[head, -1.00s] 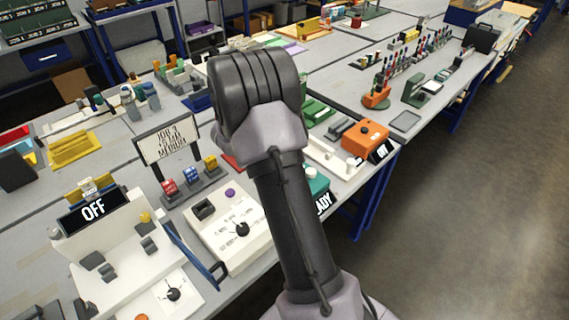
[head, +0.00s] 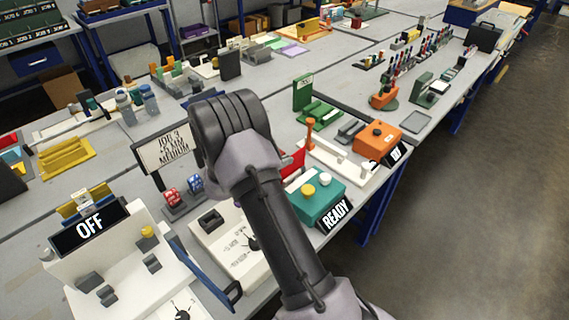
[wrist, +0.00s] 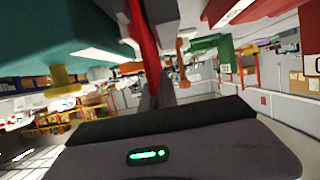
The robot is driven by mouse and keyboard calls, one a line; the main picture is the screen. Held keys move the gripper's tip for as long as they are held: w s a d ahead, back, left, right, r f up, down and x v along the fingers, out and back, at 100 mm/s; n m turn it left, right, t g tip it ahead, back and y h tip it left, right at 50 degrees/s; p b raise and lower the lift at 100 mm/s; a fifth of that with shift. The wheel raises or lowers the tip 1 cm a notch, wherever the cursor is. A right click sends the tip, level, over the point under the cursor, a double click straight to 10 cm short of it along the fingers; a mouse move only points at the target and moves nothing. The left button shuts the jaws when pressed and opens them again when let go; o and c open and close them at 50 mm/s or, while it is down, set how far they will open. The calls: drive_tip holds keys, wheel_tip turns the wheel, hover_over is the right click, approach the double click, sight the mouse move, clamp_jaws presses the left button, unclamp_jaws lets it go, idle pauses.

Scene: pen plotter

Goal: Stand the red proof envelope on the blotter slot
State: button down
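The red proof envelope (wrist: 142,40) shows as a thin, nearly edge-on red strip between the fingers of my gripper (wrist: 154,75) in the wrist view. The fingers look closed on it. In the head view a red panel (head: 292,163) shows just right of my wrist, above the bench beside the teal READY box; my arm hides the gripper and the rest of it. I cannot pick out the blotter slot with certainty. A green stand (head: 303,93) with an upright back and green base lies beyond the gripper, and green also shows in the wrist view (wrist: 226,58).
The teal READY box (head: 318,204) with two knobs is close to the gripper. An orange box (head: 378,139), an orange post (head: 310,133) and a white tray stand beyond it. The JOB 3 sign (head: 167,151) is left of my arm. The floor aisle at right is clear.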

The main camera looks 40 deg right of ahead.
drive_tip(key=shift+f, duration=0.1)
drive_tip(key=c, duration=1.6)
unclamp_jaws()
drive_tip(key=shift+c, duration=0.2)
